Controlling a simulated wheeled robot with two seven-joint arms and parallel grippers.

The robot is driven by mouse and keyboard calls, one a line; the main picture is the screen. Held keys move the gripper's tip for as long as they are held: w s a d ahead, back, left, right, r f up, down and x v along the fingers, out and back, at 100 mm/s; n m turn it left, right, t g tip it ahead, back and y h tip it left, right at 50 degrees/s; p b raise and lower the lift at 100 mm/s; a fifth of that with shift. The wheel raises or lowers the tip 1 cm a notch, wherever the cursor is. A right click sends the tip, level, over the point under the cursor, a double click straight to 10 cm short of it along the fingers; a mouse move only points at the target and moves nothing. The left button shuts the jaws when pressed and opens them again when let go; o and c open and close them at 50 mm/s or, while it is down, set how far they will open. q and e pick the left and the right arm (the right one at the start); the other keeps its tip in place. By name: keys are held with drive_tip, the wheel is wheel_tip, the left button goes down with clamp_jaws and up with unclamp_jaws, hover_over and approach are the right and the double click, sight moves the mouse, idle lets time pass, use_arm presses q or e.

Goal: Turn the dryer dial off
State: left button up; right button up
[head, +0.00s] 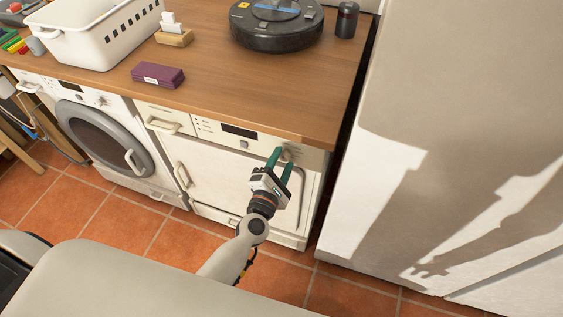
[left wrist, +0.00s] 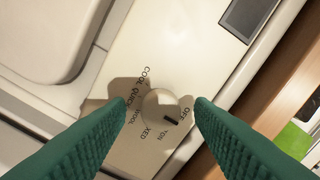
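The dryer dial (left wrist: 157,106) is a pale round knob with a dark pointer mark. Printed around it are OFF at lower right and words like COOL, QUICK, WOOL and partly hidden ones. The mark points to lower right, near OFF; I cannot tell if it is exactly on it. The dial sits on the panel of the right-hand white machine (head: 222,181). My left gripper (head: 281,158) is open at this panel; in the left wrist view its green fingers (left wrist: 160,101) stand either side of the dial, with gaps visible. My right gripper is not in view.
A wooden counter (head: 225,84) overhangs the panel just above the gripper. On it are a white basket (head: 100,36), a purple box (head: 158,76), a black robot vacuum (head: 277,27) and a dark jar (head: 347,19). A round-door machine (head: 100,135) stands left; a pale upright surface (head: 450,130) is right.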

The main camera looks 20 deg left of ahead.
use_arm(q)
drive_tip(key=s+b, duration=0.2)
drive_tip(key=s, duration=1)
drive_tip(key=shift+a, duration=0.2)
